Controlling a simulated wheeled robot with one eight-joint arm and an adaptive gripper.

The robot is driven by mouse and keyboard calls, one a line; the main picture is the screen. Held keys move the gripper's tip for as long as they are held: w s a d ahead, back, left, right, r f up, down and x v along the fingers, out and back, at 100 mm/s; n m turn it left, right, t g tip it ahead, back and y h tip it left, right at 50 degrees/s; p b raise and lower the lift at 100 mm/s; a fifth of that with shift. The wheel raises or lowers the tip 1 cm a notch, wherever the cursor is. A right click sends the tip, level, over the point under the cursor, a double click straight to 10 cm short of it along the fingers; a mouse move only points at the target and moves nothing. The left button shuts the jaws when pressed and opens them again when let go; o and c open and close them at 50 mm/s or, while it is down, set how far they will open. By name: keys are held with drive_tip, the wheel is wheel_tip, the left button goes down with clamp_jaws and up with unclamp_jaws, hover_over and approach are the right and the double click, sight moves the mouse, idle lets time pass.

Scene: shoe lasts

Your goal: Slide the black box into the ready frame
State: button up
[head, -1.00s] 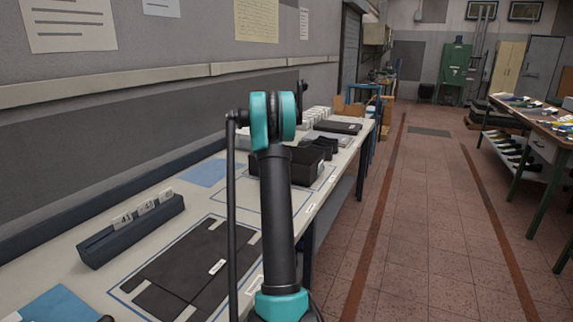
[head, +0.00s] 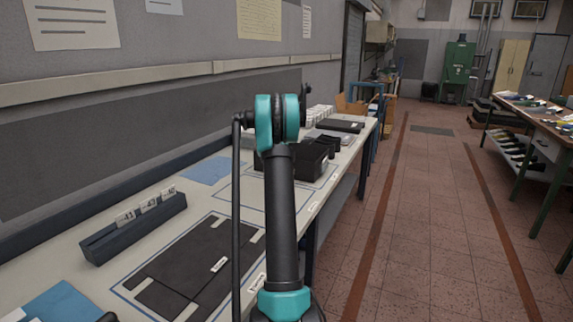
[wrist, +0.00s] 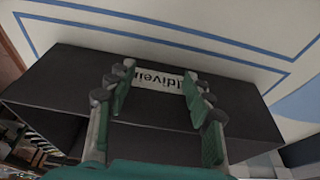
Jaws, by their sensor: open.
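The black box (head: 312,157) stands on the pale bench in the head view, partly hidden behind my arm. In the wrist view the black box (wrist: 60,75) fills the middle, with a white label on its face and a dark hollow at lower left. My gripper (wrist: 155,92) is open, its green-padded fingers apart on either side of the label. I cannot tell whether they touch the box. A blue-outlined frame (head: 250,205) lies on the bench on the near side of the box. Blue lines (wrist: 165,40) also show beyond the box in the wrist view. My gripper is hidden in the head view.
A nearer blue outline holds flat black pieces (head: 185,262). A dark slotted holder (head: 135,230) with number cards stands at left. Blue sheets (head: 207,170) lie along the bench. A flat black item and white pieces sit farther back. The tiled aisle at right is clear.

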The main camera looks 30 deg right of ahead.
drive_tip(key=shift+s+a+r, duration=0.25)
drive_tip(key=shift+a+r, duration=0.15)
drive_tip(key=shift+r, duration=0.4)
drive_tip(key=shift+s+a+r, duration=0.3)
drive_tip(key=shift+a+r, duration=0.15)
drive_tip(key=shift+r, duration=0.35)
drive_tip(key=shift+s+a+r, duration=0.25)
drive_tip(key=shift+a+r, duration=0.15)
drive_tip(key=shift+r, duration=0.4)
